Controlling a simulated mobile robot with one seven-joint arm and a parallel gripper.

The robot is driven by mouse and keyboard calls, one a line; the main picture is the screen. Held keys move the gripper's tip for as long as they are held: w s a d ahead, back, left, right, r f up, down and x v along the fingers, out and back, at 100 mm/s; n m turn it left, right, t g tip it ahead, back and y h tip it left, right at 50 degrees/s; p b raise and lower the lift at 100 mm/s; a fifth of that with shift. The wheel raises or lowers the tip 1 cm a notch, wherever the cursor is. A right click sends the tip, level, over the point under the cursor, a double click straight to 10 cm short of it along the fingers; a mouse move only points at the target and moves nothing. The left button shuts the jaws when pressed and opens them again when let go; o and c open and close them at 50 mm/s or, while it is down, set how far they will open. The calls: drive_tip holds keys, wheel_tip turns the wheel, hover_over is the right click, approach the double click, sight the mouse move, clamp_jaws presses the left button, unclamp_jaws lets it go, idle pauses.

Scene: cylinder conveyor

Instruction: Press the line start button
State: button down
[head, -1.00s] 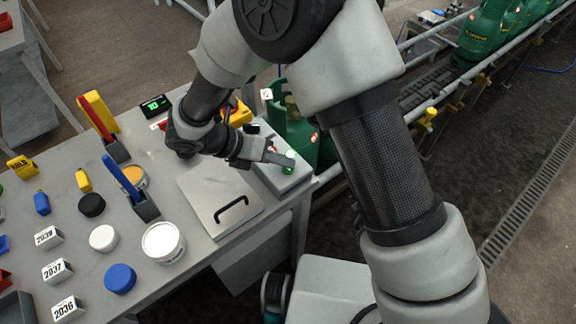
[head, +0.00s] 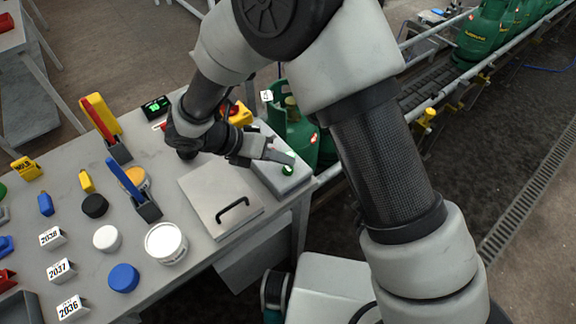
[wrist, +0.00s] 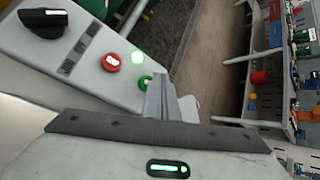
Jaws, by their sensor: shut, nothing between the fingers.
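A light grey control box (head: 272,178) stands at the right end of the workbench. In the wrist view its green button (wrist: 144,82) is beside my fingertips, partly covered by them. The green button also shows in the head view (head: 288,170). A red button (wrist: 111,62) and a black rotary knob (wrist: 43,17) sit farther along the same panel, with a bright lamp (wrist: 137,57) near the red button. My gripper (wrist: 160,95) is shut and empty, its tips at the green button. I cannot tell whether they touch it.
A grey lidded panel with a black handle (head: 232,210) lies left of the box. A white tub (head: 166,243), coloured caps and number blocks cover the bench. Green gas cylinders (head: 297,135) stand behind the box. The conveyor (head: 440,85) runs at the upper right.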

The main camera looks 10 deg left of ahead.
sight(283, 170)
wheel_tip(283, 170, up, 5)
drive_tip(key=p, duration=0.4)
drive_tip(key=shift+r, duration=0.1)
idle(0.8)
drive_tip(key=s+d+r+m+g+y+p, duration=0.2)
drive_tip(key=d+r+m+g+y+p, duration=0.1)
drive_tip(key=d+r+m, duration=1.4)
drive_tip(key=s+d+r+m+t+y+p, duration=0.2)
drive_tip(key=s+d+r+m, duration=0.6)
drive_tip(key=m, duration=0.8)
drive_tip(key=shift+s+r+t+y, duration=0.5)
drive_tip(key=shift+r+t+y, duration=0.4)
drive_tip(key=shift+r+y, duration=0.75)
